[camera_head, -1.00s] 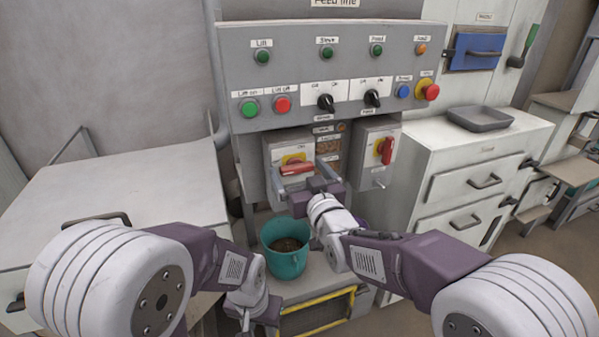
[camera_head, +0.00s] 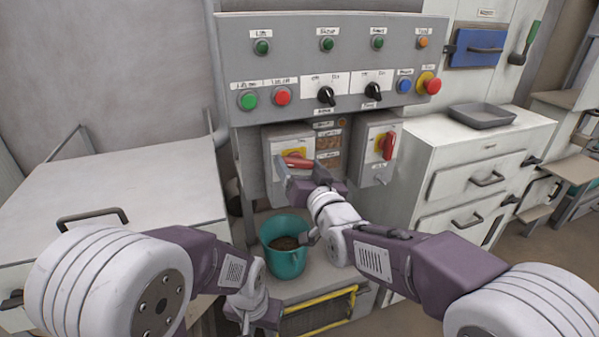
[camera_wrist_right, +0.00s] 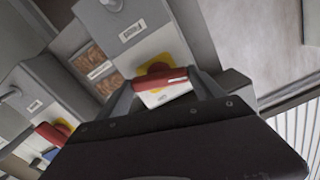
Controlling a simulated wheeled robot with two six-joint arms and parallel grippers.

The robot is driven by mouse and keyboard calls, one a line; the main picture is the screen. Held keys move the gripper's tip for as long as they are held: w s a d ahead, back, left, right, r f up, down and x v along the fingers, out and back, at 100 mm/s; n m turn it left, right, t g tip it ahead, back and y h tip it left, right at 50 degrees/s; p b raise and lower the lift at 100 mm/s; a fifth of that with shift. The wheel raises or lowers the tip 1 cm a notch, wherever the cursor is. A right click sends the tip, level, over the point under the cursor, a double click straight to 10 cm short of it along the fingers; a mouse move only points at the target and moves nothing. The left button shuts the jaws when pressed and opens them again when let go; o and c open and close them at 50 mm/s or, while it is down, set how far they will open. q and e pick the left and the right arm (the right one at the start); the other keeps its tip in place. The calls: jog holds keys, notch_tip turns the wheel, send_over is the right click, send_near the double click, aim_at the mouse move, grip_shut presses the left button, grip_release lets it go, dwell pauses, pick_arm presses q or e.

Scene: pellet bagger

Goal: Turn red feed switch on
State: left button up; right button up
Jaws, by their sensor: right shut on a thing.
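A red rotary handle (camera_head: 298,162) on a yellow plate sits on the front of the left grey switch box (camera_head: 280,140), under the control panel. My right gripper (camera_head: 297,171) is at this handle. In the right wrist view the red handle (camera_wrist_right: 160,79) lies between the two fingers (camera_wrist_right: 165,88), which are shut on it. A second red handle (camera_head: 388,146) is on the right switch box and stands near upright.
The control panel (camera_head: 300,60) with buttons and black knobs overhangs the switch boxes. A teal bucket (camera_head: 285,262) of dark pellets stands below my right wrist. A white cabinet (camera_head: 440,165) with a grey tray (camera_head: 482,114) is at right, and a pale bench (camera_head: 120,180) at left.

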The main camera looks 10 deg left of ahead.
jog(key=m+b, duration=0.1)
jog(key=m, duration=0.1)
jog(key=m+b, duration=0.1)
jog(key=shift+f+m, duration=0.2)
jog(key=shift+m, duration=0.2)
jog(key=m+b, duration=0.5)
jog(key=m, duration=0.2)
jog(key=shift+f+b, duration=0.1)
jog(key=shift+b, duration=0.3)
jog(key=shift+m+b, duration=1.45)
jog(key=shift+m, duration=0.35)
jog(key=o, duration=1.4)
jog(key=shift+c, duration=0.2)
jog(key=shift+d+r, duration=0.15)
jog(key=shift+r, duration=0.05)
